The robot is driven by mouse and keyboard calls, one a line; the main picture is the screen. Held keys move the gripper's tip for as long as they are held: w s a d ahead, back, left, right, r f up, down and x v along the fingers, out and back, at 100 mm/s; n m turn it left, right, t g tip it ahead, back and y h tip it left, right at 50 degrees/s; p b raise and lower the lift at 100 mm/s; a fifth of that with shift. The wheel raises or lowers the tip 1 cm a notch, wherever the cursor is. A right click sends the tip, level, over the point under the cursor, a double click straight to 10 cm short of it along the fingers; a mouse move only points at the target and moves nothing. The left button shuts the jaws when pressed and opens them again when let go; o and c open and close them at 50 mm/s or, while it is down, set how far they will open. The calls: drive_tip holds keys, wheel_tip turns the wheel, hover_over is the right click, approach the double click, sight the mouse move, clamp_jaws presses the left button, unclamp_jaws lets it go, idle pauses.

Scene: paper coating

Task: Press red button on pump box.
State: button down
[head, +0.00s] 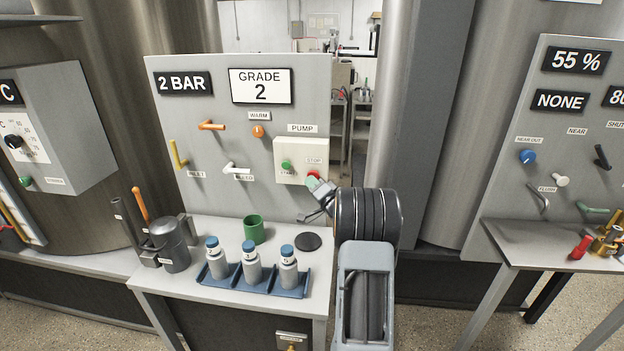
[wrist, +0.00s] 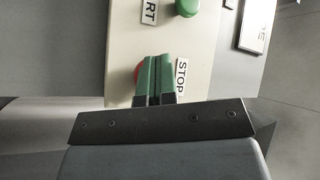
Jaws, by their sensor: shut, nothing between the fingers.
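The cream pump box (head: 290,154) is on the grey panel under the PUMP label. Its green START button (head: 286,166) is at the left and its red STOP button (head: 315,175) at the lower right. My gripper (head: 312,182) is shut and empty, its green fingertips at the red button and partly covering it. In the wrist view the shut fingers (wrist: 155,75) overlap the red button (wrist: 137,72), of which only an edge shows. The green button (wrist: 188,7) is at the top. I cannot tell whether the fingertips touch the red button.
Below the panel, a bench (head: 205,292) carries a blue rack (head: 253,285) with bottles, a green cup (head: 253,229), a black disc (head: 307,242) and a grey jug (head: 170,245). Orange, yellow and white handles stick out of the panel left of the box.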

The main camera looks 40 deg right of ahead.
drive_tip(key=shift+s+a, duration=0.6)
drive_tip(key=shift+s, duration=0.05)
drive_tip(key=shift+s+a+b, duration=0.45)
drive_tip(key=shift+s+a, duration=1.25)
drive_tip(key=shift+s, duration=0.1)
